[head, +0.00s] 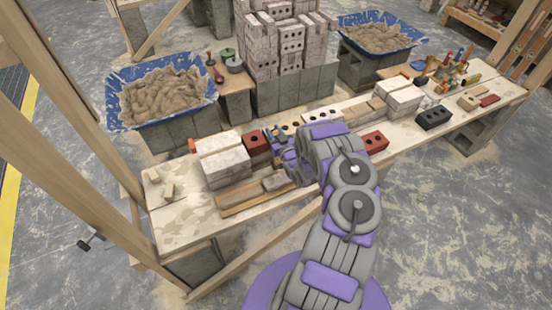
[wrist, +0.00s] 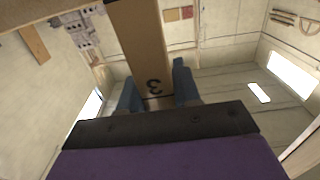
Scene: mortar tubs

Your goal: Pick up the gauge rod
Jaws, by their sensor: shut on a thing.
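The gauge rod (wrist: 143,45) is a flat wooden strip with a dark figure 3 on it, in the wrist view. It lies between the two blue fingers of my gripper (wrist: 155,88), which is shut on it, and runs from there to the top edge of the picture. In the head view my gripper (head: 277,140) is over the middle of the workbench (head: 185,213), near a red brick (head: 256,141). I cannot clearly make out the rod in the head view.
Pale block stacks (head: 223,160) stand left of my gripper, with more blocks (head: 400,95) to the right. Blue mortar tubs (head: 122,108) (head: 408,38) stand behind the bench. A black holed brick (head: 434,117) and several tools are at the right. Timber posts (head: 62,85) rise at left.

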